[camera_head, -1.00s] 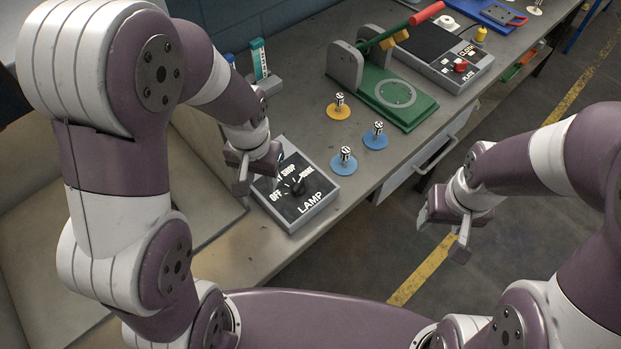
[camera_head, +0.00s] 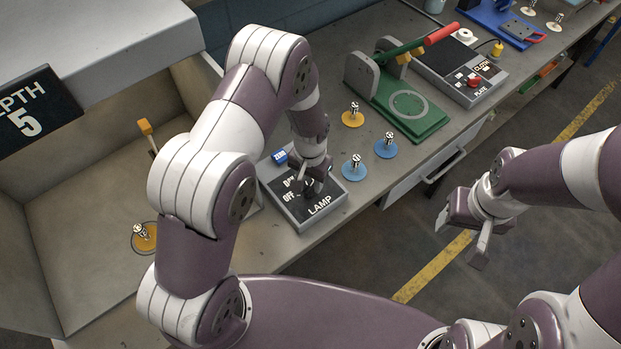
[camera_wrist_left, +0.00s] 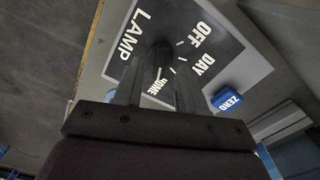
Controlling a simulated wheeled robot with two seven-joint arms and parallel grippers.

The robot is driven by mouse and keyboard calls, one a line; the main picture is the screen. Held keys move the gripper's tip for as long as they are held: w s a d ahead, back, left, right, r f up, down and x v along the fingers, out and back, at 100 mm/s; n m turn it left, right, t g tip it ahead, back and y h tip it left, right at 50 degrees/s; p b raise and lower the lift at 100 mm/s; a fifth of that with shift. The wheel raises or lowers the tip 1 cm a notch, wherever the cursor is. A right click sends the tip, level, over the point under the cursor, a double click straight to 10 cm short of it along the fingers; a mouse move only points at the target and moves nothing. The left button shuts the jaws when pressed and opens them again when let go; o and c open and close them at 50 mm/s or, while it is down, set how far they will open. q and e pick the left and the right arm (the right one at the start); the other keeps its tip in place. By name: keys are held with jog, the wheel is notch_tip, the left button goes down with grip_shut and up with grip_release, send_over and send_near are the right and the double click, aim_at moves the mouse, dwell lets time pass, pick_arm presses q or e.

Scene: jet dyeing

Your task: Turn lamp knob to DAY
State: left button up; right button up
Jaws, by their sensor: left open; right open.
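The lamp box (camera_head: 325,211) is a grey box with a black face lettered LAMP, OFF and DAY, on the bench in the head view. It also shows in the wrist view (camera_wrist_left: 255,68), with another label partly hidden by a finger. My left gripper (camera_head: 312,190) is above the box face, pointing down, jaws open. In the wrist view its two dark fingers (camera_wrist_left: 158,80) reach toward the dark round knob (camera_wrist_left: 158,52). The knob's pointer direction and any contact cannot be told. My right gripper (camera_head: 464,237) is open and empty, over the floor beyond the bench edge.
A blue ZERO button (camera_head: 280,156) sits by the box's far side. Blue discs (camera_head: 354,172) and a yellow disc (camera_head: 352,119) with small posts stand to the right. A green press (camera_head: 420,122) and a grey control box (camera_head: 482,90) stand farther back.

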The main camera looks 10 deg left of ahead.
pick_arm(q)
jog(key=shift+f, duration=0.55)
jog(key=shift+a+f, duration=0.1)
jog(key=shift+f, duration=0.5)
grip_shut()
jog(key=shift+n, duration=0.3)
jog(key=n+b, duration=0.1)
jog(key=n, duration=0.1)
jog(key=shift+n, duration=0.3)
jog(key=n+b, duration=0.1)
jog(key=n, duration=0.4)
jog(key=shift+b, duration=0.4)
jog(key=n+b, duration=0.1)
jog(key=n, duration=0.4)
jog(key=shift+r+n+b, duration=0.1)
jog(key=shift+n+b, duration=0.25)
jog(key=shift+n, duration=1.95)
jog(key=shift+w, duration=0.1)
